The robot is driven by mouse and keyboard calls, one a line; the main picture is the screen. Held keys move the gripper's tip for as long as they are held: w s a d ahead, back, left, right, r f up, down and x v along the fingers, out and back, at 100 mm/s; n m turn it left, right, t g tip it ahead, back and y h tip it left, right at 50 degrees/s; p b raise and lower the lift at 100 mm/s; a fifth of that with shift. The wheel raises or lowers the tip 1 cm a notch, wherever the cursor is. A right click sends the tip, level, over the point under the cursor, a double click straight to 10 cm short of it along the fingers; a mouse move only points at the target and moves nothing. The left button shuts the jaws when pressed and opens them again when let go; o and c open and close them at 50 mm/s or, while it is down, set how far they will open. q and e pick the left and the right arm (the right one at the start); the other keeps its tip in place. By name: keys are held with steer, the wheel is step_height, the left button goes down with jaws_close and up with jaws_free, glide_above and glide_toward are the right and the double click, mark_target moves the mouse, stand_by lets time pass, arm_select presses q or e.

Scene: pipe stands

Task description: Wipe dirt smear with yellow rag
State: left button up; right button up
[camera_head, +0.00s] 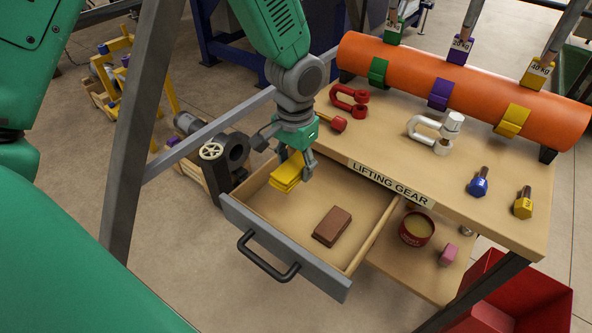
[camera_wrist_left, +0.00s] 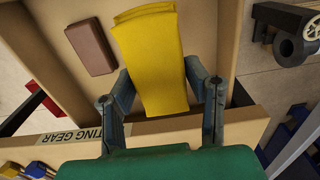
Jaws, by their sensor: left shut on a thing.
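The yellow rag (camera_head: 287,171) is a folded cloth held at the tips of my left gripper (camera_head: 290,157). In the left wrist view the rag (camera_wrist_left: 152,60) hangs between the two fingers of the gripper (camera_wrist_left: 160,95), which are shut on it. The rag is above the left part of the open drawer (camera_head: 290,222). I cannot tell whether it touches the drawer's floor. No dirt smear can be made out in either view. My right gripper is not in view.
A brown block (camera_head: 332,226) lies in the drawer. The table top (camera_head: 400,160) carries an orange pipe (camera_head: 450,85), red and white shackles, and blue and yellow bolts. A red can (camera_head: 416,229) stands on the lower shelf. A red bin (camera_head: 515,295) is at the bottom right.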

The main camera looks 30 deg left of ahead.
mark_target(296, 201)
arm_select(q)
steer(key=o, duration=0.5)
steer(key=c, duration=0.5)
steer(key=shift+f+b, duration=2)
steer(key=shift+f, duration=2.9)
steer(key=o, duration=1.1)
steer(key=shift+o, duration=0.2)
steer(key=shift+r, duration=0.1)
steer(key=shift+p, duration=0.5)
steer(key=c, duration=1.3)
steer(key=shift+c, duration=0.3)
